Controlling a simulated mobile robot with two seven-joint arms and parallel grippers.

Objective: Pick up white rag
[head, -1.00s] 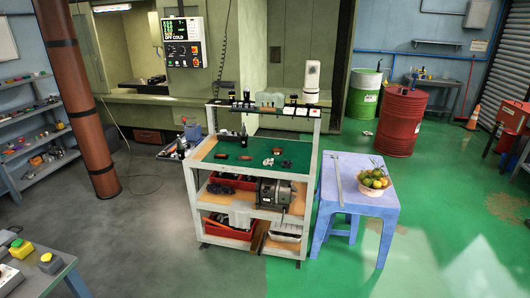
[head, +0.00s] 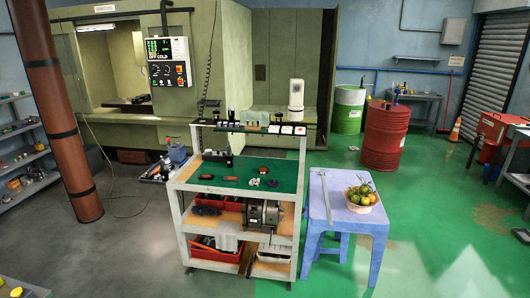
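A tooling cart (head: 176,215) stands in the middle of the head view. No white rag can be made out for certain. A pale grey-white thing (head: 228,236) hangs at the front of the lower shelf beside a red bin; I cannot tell if it is cloth. A small pale cluster (head: 254,182) lies on the cart's green mat (head: 225,172), too small to identify. Neither of my grippers is in view.
A blue table (head: 334,214) with a bowl of fruit (head: 361,197) and a long metal ruler-like bar (head: 326,196) stands right beside the cart. Red (head: 385,137) and green (head: 348,108) drums stand behind. A brown column (head: 62,120) is at left. Floor in front is open.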

